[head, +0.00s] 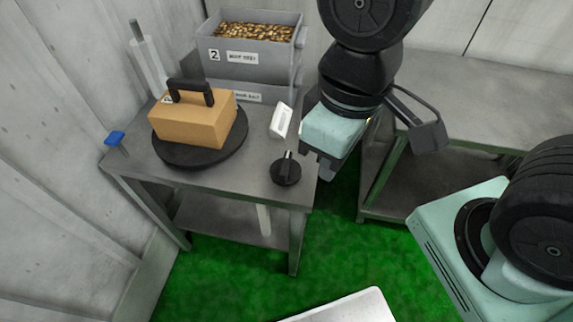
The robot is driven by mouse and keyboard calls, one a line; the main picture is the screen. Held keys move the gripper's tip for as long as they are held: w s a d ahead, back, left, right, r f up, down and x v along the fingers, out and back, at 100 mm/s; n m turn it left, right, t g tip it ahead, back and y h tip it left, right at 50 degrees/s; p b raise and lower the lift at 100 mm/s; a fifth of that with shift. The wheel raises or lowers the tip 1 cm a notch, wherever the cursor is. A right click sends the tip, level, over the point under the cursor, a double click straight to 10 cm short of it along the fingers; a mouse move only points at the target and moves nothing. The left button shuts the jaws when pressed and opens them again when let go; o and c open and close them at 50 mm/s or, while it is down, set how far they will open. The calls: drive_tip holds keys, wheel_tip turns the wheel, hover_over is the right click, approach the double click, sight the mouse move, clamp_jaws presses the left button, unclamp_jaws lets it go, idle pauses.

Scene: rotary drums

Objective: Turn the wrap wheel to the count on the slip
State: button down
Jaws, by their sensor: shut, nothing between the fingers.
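A black round turntable (178,163) lies on the grey metal table (237,180) at left. A tan box (190,124) with a black arched handle (190,91) on top sits on it. A white slip holder (281,120) stands tilted to its right; its writing is too small to read. A small black knob (286,174) with a light pointer sits near the table's front right corner. I cannot tell which round part is called the wrap wheel. My gripper (317,170) is shut and empty, right of the knob and apart from it, above the table's right edge.
Stacked grey bins (243,60), the top one full of brass-coloured pieces, stand at the table's back. A blue object (114,138) is at the left edge and a grey post (145,55) behind. Another metal bench (480,105) stands right.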

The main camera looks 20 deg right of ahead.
drive_tip(key=c, duration=2.1)
unclamp_jaws()
drive_tip(key=shift+c, duration=0.2)
drive_tip(key=o, duration=0.5)
drive_tip(key=shift+w+f, duration=0.1)
drive_tip(key=shift+f, duration=0.05)
drive_tip(key=o, duration=0.4)
drive_tip(key=w+f+m+b, duration=0.2)
drive_tip(key=w+b, duration=0.1)
drive_tip(key=w, duration=0.1)
drive_tip(key=w+a+f+m+b, duration=0.1)
drive_tip(key=w+f+m+b, duration=0.1)
drive_tip(key=w+m+b, duration=0.1)
drive_tip(key=w+f+m+b, duration=0.2)
drive_tip(key=w+f, duration=0.1)
drive_tip(key=w, duration=0.1)
drive_tip(key=shift+w+a+b, duration=0.35)
drive_tip(key=shift+b, duration=0.05)
drive_tip(key=shift+c, duration=0.2)
drive_tip(key=m+b, duration=0.5)
drive_tip(key=m, duration=0.2)
hover_over(286, 163)
wheel_tip(286, 163, down, 5)
drive_tip(key=shift+h, duration=0.3)
wheel_tip(286, 163, down, 17)
drive_tip(key=shift+r, duration=0.1)
clamp_jaws()
